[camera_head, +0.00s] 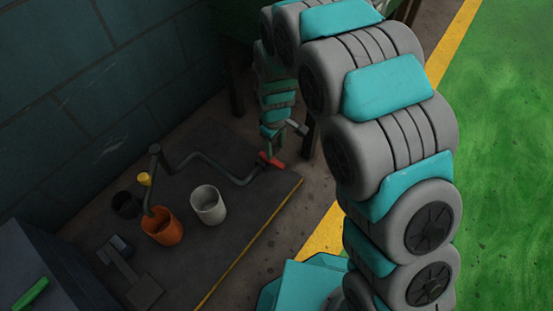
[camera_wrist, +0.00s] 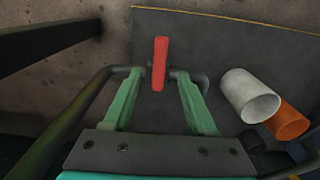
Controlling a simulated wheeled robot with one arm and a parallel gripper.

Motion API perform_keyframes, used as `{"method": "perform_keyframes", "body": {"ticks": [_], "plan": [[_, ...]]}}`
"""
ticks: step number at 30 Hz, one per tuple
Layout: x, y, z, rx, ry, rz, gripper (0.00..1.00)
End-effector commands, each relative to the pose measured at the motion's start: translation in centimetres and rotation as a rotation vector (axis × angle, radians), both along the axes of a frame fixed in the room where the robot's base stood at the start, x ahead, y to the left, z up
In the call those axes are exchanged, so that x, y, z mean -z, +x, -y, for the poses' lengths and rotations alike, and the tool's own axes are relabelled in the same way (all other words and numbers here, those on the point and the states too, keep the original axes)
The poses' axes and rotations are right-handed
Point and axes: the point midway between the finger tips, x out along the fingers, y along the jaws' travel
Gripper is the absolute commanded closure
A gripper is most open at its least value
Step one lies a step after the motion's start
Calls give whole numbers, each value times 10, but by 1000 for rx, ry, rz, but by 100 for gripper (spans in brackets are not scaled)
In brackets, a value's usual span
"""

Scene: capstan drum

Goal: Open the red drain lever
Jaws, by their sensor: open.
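The red drain lever (camera_head: 270,161) is at the end of a bent dark pipe (camera_head: 215,162) near the far right corner of the dark mat. In the wrist view the red lever (camera_wrist: 160,58) stands lengthwise across the pipe, straight ahead of my gripper (camera_wrist: 160,74). My gripper's two green fingers are apart, one on each side of the lever's lower part, with a gap to it on both sides. Touch cannot be told. In the head view my gripper (camera_head: 274,149) is just above the lever and partly hides it.
A grey-white cup (camera_head: 208,204) and an orange cup (camera_head: 162,227) stand on the mat (camera_head: 240,200). A black cup (camera_head: 126,204) and a small yellow object (camera_head: 144,179) are farther left. A dark wall (camera_head: 90,90) closes the left. Bare floor lies right of the mat.

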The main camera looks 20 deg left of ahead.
Motion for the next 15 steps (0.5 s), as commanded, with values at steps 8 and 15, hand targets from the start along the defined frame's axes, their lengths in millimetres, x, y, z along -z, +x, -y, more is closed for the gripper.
{"method": "perform_keyframes", "body": {"ticks": [8,15], "plan": [[44,-1,1,1,-3,-3,43],[63,0,1,2,-1,-1,43]]}}
